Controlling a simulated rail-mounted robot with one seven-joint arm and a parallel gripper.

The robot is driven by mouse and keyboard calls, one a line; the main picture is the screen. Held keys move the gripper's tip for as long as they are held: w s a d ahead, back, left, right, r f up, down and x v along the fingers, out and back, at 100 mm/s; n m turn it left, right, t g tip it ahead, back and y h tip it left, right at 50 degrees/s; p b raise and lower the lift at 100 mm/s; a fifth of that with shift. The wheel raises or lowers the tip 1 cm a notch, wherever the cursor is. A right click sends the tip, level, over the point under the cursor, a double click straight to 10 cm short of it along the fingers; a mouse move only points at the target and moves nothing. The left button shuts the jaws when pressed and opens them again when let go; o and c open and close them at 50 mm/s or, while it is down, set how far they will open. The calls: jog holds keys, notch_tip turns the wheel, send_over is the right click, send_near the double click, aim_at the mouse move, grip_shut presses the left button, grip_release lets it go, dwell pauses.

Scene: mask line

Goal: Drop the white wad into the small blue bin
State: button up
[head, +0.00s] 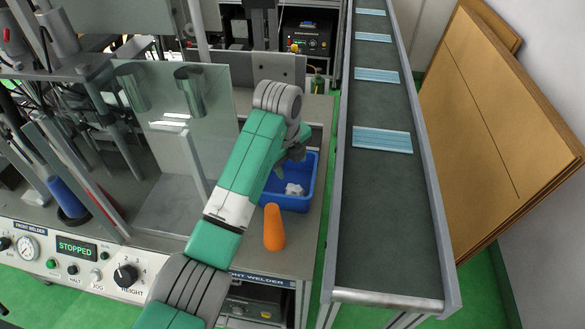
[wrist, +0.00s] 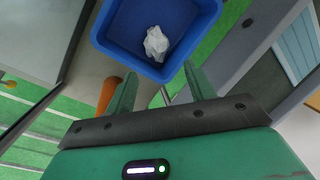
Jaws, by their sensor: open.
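The white wad (head: 293,189) lies inside the small blue bin (head: 303,203), on its floor. In the wrist view the wad (wrist: 156,44) rests in the bin (wrist: 112,48) toward one side, clear of my fingers. My gripper (head: 285,165) is above the bin in the head view, partly hidden by my own arm. In the wrist view its two fingers (wrist: 160,86) are spread apart with nothing between them, pointing toward the bin.
An orange bottle-like object (head: 274,228) stands beside the bin on the bench, near its front edge. A conveyor (head: 386,200) carrying several blue masks (head: 382,140) runs along the right. A clear panel (head: 180,120) stands left of my arm.

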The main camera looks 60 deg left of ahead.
jog(key=shift+s+d+r, duration=0.1)
jog(key=shift+r, duration=0.25)
jog(key=w+d+r+t, duration=0.1)
jog(key=w+d, duration=0.1)
jog(key=w, duration=0.1)
jog(key=w+d+r+n+t+y, duration=0.1)
jog(key=w+d+r, duration=0.1)
jog(key=w+d, duration=0.1)
jog(key=w+d+r+t, duration=0.1)
jog(key=w+d+r, duration=0.1)
jog(key=w+d, duration=0.1)
jog(key=shift+w+d+n+t, duration=0.15)
jog(key=shift+w+n+t, duration=0.15)
jog(key=shift+w, duration=0.2)
jog(key=w+d+r+n+t, duration=0.4)
jog(key=d+r, duration=0.4)
jog(key=d, duration=0.4)
jog(key=w+d+r+n+t, duration=0.25)
jog(key=d+r+t, duration=0.25)
jog(key=d+r, duration=0.55)
jog(key=s+d+r+n+t+h, duration=0.2)
jog(key=s+d+r+n+t, duration=0.5)
jog(key=s+d+r, duration=0.9)
jog(key=s+d+t, duration=0.2)
jog(key=t, duration=0.1)
jog(key=shift+s+d+n+h, duration=0.3)
jog(key=shift+s+n, duration=0.05)
jog(key=shift+s, duration=0.05)
